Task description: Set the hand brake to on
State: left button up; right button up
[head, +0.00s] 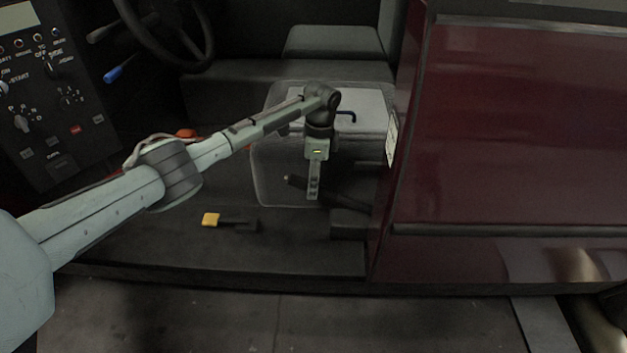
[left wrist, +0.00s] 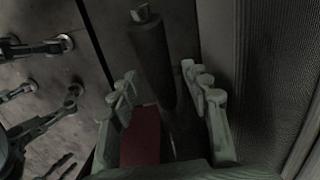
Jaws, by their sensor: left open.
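The hand brake is a dark lever (head: 345,194) low beside the seat. Its tip points left, and its right end is at the dark base near the door panel. My left gripper (head: 314,196) hangs down in front of the lever and hides part of it. In the left wrist view the dark round lever (left wrist: 152,60), with a pale tip, runs down between the two open fingers of the gripper (left wrist: 163,90). One finger is on each side, with visible gaps. I cannot tell how deep the lever sits between them. My right gripper is not in view.
The dark red body panel (head: 505,130) stands close on the right. A yellow-ended black lever (head: 211,219) lies on the floor at left. A control panel (head: 40,95) and steering wheel (head: 160,35) are at upper left.

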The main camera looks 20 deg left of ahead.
pick_arm(q)
notch_tip(320, 180, up, 12)
jog(key=shift+d, duration=0.45)
jog(key=shift+w, duration=0.1)
